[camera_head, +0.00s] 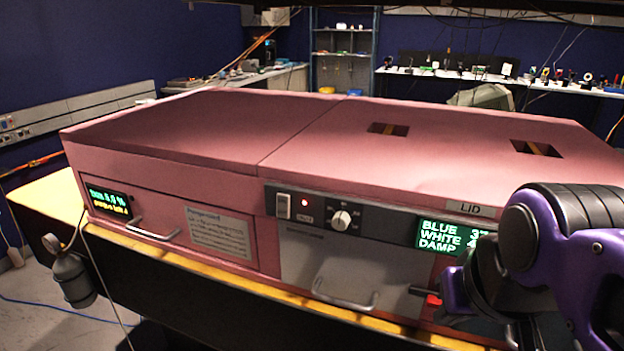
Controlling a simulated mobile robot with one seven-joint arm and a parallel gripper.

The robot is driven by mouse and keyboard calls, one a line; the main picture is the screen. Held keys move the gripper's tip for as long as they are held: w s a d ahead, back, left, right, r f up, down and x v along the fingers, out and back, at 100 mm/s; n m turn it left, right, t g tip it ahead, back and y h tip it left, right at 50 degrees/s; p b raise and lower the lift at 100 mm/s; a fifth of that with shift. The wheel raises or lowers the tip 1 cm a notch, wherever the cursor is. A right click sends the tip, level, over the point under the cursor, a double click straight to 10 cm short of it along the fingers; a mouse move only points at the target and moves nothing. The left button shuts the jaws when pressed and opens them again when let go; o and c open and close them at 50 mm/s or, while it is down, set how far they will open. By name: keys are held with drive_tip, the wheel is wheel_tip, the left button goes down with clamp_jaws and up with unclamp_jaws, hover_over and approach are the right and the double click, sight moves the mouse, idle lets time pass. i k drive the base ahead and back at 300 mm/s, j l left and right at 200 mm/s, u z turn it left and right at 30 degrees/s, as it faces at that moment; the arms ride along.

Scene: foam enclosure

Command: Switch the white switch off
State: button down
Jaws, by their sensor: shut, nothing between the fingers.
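The white switch (283,206) is a small upright rocker at the left end of the dark control panel (380,225) on the front of the pink enclosure. A red light (304,203) glows just right of it. I cannot tell which way the rocker is tipped. My gripper (470,290) is at the lower right, in front of the enclosure. It is shut and empty, well right of the switch and lower, not touching it. My purple and black arm hides part of the gripper and the panel's right end.
A white round knob (341,220) and a green-lettered display (447,236) share the panel. Below are a grey door (345,272) with a handle (345,296) and a dark bar with a red block (433,299). A yellow ledge (200,268) runs along the front. Space before the switch looks clear.

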sight(283, 200)
drive_tip(key=j, duration=0.9)
drive_tip(key=i+j, duration=0.15)
drive_tip(key=j, duration=0.7)
